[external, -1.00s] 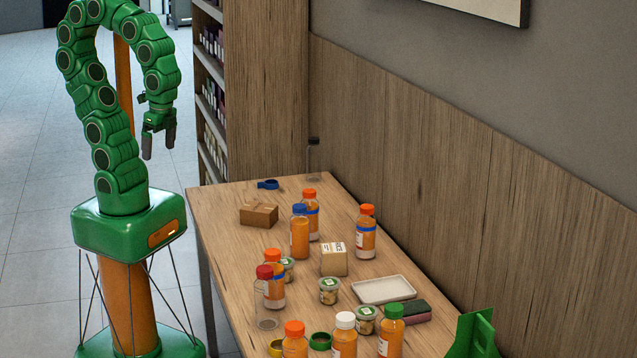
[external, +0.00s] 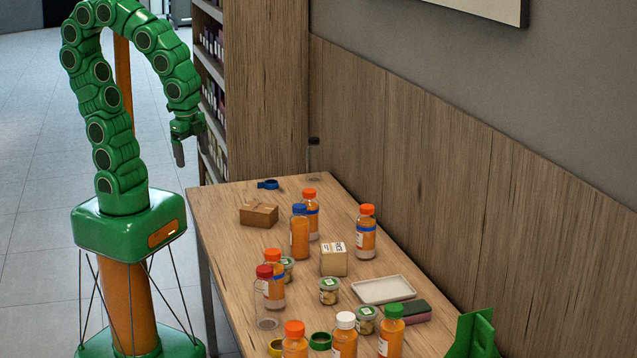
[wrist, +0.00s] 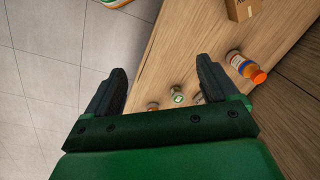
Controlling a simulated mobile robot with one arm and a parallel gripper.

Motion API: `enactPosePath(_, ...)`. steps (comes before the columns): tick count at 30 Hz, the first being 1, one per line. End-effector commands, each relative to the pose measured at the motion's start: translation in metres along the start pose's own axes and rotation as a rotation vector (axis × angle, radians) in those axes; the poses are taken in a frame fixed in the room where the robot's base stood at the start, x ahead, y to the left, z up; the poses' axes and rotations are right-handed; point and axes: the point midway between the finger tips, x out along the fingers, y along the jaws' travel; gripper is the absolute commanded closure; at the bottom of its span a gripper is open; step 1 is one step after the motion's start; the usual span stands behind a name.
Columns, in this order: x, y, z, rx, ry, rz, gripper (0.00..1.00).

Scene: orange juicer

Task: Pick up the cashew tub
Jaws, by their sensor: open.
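Three small clear tubs with green-and-white lids and pale contents stand on the table: one in the middle (external: 329,291), one nearer the front right (external: 365,320), and one partly hidden behind a bottle (external: 288,268). I cannot read which is the cashew tub. In the wrist view, a round white-and-green lid (wrist: 177,95) shows between the fingers, with other small items partly hidden by the gripper. My gripper (external: 191,146) is open and empty, pointing down, high beyond the table's left edge and well apart from the tubs.
The wooden table (external: 225,215) holds several orange juice bottles (external: 365,238), a brown box (external: 259,214), a pale box (external: 334,260), a white tray (external: 384,290), a sponge (external: 405,312) and tape rolls (external: 268,184). A wood-panelled wall (external: 430,170) bounds the right side. The table's far left is fairly clear.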

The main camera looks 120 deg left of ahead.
Motion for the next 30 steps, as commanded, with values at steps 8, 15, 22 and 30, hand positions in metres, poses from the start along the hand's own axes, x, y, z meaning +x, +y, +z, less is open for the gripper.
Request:
enactPosePath(8, 0.023, -0.065, -0.08, 0.271, 0.114, -0.209, 0.13)
enactPosePath(15, 0.038, -0.115, -0.146, 0.558, 0.167, -0.415, 0.13)
enactPosePath(22, 0.05, -0.149, -0.208, 0.868, 0.183, -0.619, 0.13)
enactPosePath(30, 0.068, -0.168, -0.281, 1.267, 0.17, -0.857, 0.13)
